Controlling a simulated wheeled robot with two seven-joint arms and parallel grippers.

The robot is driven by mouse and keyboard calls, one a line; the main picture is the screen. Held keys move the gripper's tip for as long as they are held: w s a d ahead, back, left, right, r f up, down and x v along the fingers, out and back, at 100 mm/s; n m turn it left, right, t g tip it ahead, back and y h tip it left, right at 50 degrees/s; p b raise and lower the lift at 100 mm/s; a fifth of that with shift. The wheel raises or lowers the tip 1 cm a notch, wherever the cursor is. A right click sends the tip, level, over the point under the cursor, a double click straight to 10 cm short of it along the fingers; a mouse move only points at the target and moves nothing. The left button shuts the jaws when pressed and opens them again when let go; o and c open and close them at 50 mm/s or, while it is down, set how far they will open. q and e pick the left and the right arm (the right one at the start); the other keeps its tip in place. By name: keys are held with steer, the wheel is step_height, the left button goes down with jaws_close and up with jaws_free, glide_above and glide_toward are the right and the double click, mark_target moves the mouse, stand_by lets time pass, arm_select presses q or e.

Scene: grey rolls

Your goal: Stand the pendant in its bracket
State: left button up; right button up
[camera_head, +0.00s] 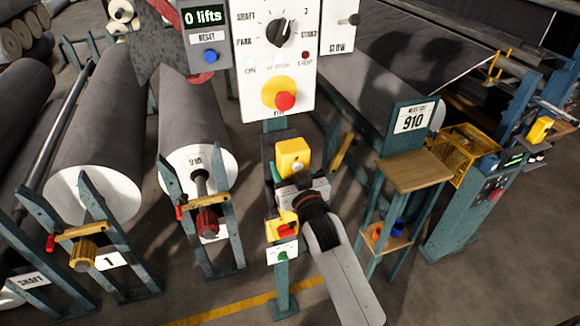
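A yellow box-shaped piece, which looks like the pendant (293,157), is upright against the teal post below the control panel. A dark holder, perhaps the bracket (268,166), shows along its left side. My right gripper (291,188) is at the lower end of the yellow piece, with my arm coming up from below. Its fingers are mostly hidden behind my wrist, so I cannot tell whether they grip it. A smaller yellow box with a red button (285,229) is lower on the post; I cannot tell whether it belongs to the pendant. My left gripper is out of view.
The control panel (250,60) with a dial and red stop button is just above my gripper. A teal stand with a wooden top (413,170) is to the right. Large grey rolls (100,120) on racks fill the left. Floor shows in front.

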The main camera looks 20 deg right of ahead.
steer(key=shift+w+r, duration=0.1)
steer(key=shift+w, duration=0.05)
steer(key=shift+w+b, duration=0.4)
steer(key=shift+w, duration=1.85)
steer(key=shift+w+r+b, duration=0.15)
steer(key=shift+w+b, duration=0.15)
steer(key=shift+w, duration=0.05)
